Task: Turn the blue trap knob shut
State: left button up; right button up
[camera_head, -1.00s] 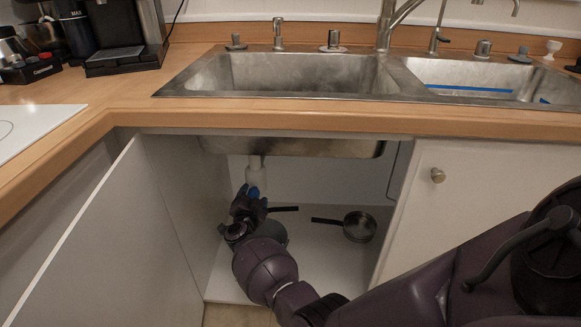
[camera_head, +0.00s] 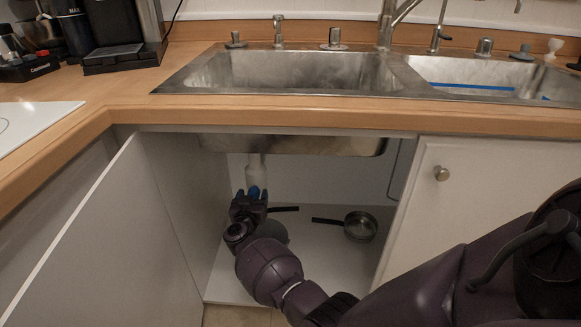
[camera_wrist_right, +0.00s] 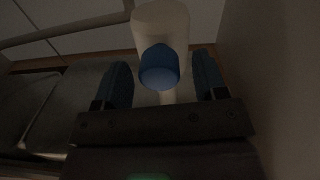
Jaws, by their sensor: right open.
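The blue trap knob (camera_wrist_right: 160,68) shows in the right wrist view on the lower end of a white trap body (camera_wrist_right: 161,25). My right gripper (camera_wrist_right: 163,85) is open, with one blue finger on each side of the knob and a visible gap on both sides. In the head view the white trap (camera_head: 256,172) hangs under the sink, and my right gripper (camera_head: 250,194) is just below it inside the open cabinet. The knob is hard to tell from the blue fingers there. My left gripper is not in view.
A small pan (camera_head: 360,226) lies on the cabinet floor right of my right arm, with another pan partly hidden behind my wrist. The open cabinet door (camera_head: 110,235) stands at the left. The sink basin (camera_head: 300,146) is overhead.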

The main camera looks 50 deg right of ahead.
jog(key=shift+f+n, duration=0.15)
jog(key=shift+n, duration=0.35)
jog(key=p+v, duration=0.4)
jog(key=v, duration=0.7)
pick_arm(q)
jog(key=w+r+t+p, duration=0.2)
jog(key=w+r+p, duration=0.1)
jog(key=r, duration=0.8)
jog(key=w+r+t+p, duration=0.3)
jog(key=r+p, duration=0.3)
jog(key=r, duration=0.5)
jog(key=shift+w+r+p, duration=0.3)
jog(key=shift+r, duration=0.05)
pick_arm(e)
jog(key=s+a+r+n+t+y, duration=0.1)
jog(key=s+r+n+t+y, duration=0.2)
jog(key=s, duration=0.6)
jog(key=s+a+r+n+t+y, duration=0.1)
jog(key=s+r+n+t+y, duration=0.2)
jog(key=s+r+n+y, duration=0.3)
jog(key=s+r+y, duration=0.2)
jog(key=s+r, duration=0.1)
jog(key=s, duration=0.1)
jog(key=shift+s+a, duration=0.15)
